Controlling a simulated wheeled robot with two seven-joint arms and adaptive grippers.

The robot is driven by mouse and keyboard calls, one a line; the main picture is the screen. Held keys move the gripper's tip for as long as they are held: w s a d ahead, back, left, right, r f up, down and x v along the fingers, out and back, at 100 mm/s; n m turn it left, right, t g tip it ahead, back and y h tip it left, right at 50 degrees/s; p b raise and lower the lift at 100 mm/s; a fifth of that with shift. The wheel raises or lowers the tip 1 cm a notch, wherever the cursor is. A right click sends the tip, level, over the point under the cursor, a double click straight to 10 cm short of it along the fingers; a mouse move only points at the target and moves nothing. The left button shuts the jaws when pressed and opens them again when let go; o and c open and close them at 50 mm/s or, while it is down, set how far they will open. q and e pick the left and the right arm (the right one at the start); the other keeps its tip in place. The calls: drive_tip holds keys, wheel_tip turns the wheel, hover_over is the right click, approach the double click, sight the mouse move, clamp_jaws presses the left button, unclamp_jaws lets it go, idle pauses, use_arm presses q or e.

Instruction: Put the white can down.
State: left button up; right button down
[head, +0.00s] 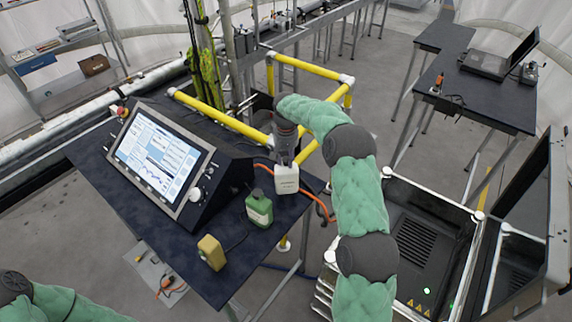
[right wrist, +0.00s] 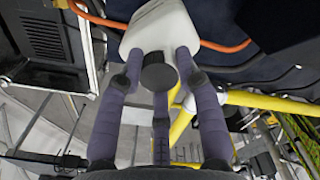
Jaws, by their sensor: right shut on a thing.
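The white can (head: 286,180) is a small pale jug at the far right corner of the dark table (head: 225,268). My right gripper (head: 286,161) comes from above and is shut on its upper part. In the right wrist view the fingers of my right gripper (right wrist: 160,68) close around the white can (right wrist: 160,28). The can looks roughly upright; I cannot tell whether its base touches the table. Only part of my left arm shows at the bottom left of the head view; its gripper is out of view.
A large monitor console (head: 160,150) fills the table's left. An orange cable (head: 318,220) runs by the can. Yellow rails (head: 220,117) stand behind.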

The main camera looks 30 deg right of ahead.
drive_tip(key=shift+f, duration=1.6)
drive_tip(key=c, duration=0.8)
unclamp_jaws()
drive_tip(key=shift+c, duration=0.2)
wheel_tip(320, 180, up, 12)
drive_tip(key=shift+r, duration=0.15)
